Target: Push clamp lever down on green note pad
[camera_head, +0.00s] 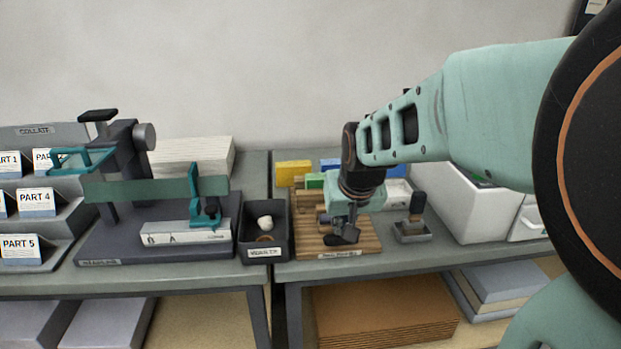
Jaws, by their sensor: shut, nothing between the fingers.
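A green block (315,181), which looks like the green note pad, stands at the back of a slatted wooden board (309,239) on the right bench. My gripper (344,237) points down over the front right part of this board, in front and to the right of the green block. Its fingers are shut with nothing between them. My gripper and wrist cover part of the board. I cannot clearly make out a clamp lever on the green pad; small dark parts beside my fingers are too small to tell apart.
Yellow (293,173) and blue (330,165) blocks stand behind the board. A black bin (264,253) is to its left, a dark-handled stamp (416,206) on a grey tray to its right, then a white box (468,211).

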